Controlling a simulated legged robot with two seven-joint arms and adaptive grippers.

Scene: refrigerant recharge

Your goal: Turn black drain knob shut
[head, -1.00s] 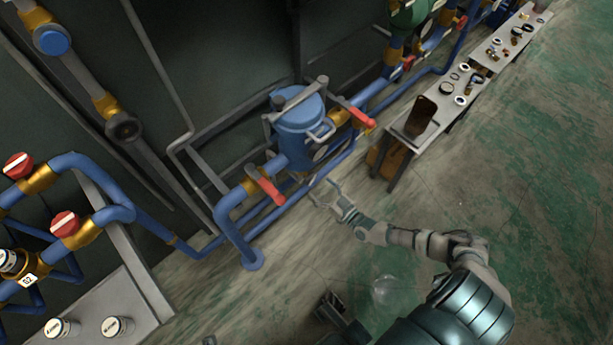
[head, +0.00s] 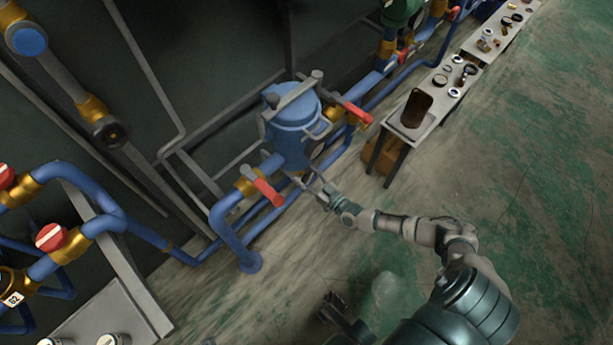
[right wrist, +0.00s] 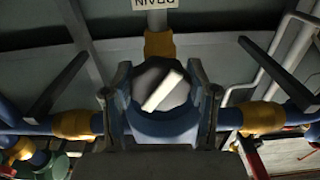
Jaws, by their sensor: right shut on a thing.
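The black drain knob (right wrist: 160,88) with a pale bar across its face is in the middle of the right wrist view. The bar slants from lower left to upper right. My right gripper (right wrist: 160,98) has one finger on each side of the knob and is shut on it. In the head view my right gripper (head: 306,180) reaches under the blue tank (head: 291,135), and the knob itself is hidden there. A dark part at the bottom (head: 335,308) may be my left gripper; its jaws are unclear.
An upside-down DRAIN label (right wrist: 153,3) is beyond the knob. Red-handled valves (head: 268,192) (head: 357,112) flank the tank on blue pipes. A small table (head: 412,130) with parts stands to the right. The floor (head: 500,220) at right is clear.

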